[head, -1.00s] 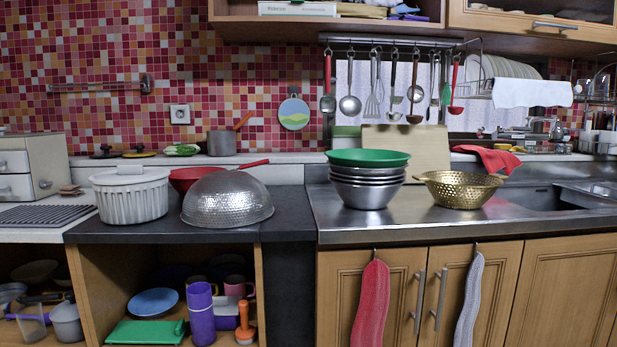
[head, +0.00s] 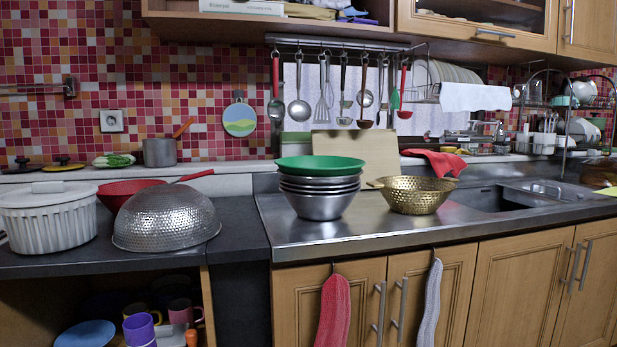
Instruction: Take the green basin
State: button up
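The green basin (head: 319,166) is the top piece of a stack on the steel counter, left of the sink. It is wide and shallow and sits upright on several nested steel bowls (head: 318,204). Nothing covers it from above. My gripper is not in the head view, so its state does not show.
A gold colander (head: 412,195) stands just right of the stack. An upturned steel colander (head: 166,220), a red pan (head: 124,192) and a white ribbed pot (head: 47,217) stand to the left. A cutting board (head: 356,151) leans behind. Utensils hang from a rail (head: 340,46) above.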

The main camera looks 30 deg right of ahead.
aim_at(320, 175)
jog(key=z, duration=0.5)
jog(key=i, duration=0.65)
jog(key=z, duration=2.2)
jog(key=k, duration=0.95)
jog(key=u, duration=1.25)
